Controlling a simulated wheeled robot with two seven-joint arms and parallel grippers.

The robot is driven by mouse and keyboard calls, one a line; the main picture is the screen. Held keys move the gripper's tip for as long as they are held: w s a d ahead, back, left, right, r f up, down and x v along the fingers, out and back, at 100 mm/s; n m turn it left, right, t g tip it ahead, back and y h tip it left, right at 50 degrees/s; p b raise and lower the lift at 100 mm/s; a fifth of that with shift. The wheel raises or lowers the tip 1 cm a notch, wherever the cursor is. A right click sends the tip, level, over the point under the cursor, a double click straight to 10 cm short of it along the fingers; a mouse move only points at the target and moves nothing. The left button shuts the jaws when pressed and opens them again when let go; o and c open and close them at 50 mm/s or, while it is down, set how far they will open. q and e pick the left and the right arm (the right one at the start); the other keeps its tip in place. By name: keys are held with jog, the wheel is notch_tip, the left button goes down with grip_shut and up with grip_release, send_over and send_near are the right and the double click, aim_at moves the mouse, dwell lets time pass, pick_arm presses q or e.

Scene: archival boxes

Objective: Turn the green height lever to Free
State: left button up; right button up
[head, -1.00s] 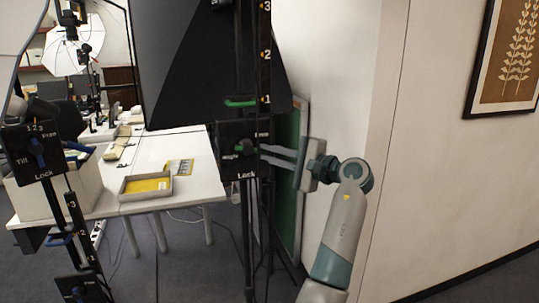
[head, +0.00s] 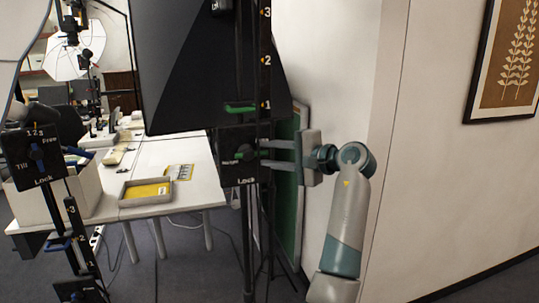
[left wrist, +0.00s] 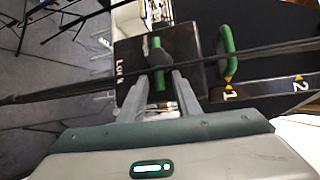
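The green height lever (head: 242,152) is on a black box (head: 238,173) on the stand; a "Lock" label shows below it. In the left wrist view the lever (left wrist: 158,80) is a short green bar crossing a dark hub, lying between my fingers. My left gripper (head: 263,154) reaches in from the right. Its two fingers are spread, one above and one below the lever's level, with the tips at the box face. In the left wrist view the left gripper (left wrist: 160,78) straddles the lever with gaps visible; contact is unclear. The "Free" label is hidden. My right gripper is out of view.
A fixed green handle (head: 240,107) sits above the lever beside the numbered scale (head: 266,60). A second post with a blue Tilt lever (head: 38,153) stands at left. A white table (head: 200,185) with a yellow-lined tray (head: 146,192) is behind. A wall closes the right.

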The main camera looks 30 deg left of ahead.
pick_arm(q)
jog(key=shift+d, duration=0.4)
jog(key=s+d+r+b, duration=0.1)
jog(key=d+r+b, duration=0.2)
jog(key=d, duration=1.3)
jog(key=shift+s+b, duration=0.35)
jog(key=shift+b, duration=1.2)
jog(key=shift+f, duration=0.1)
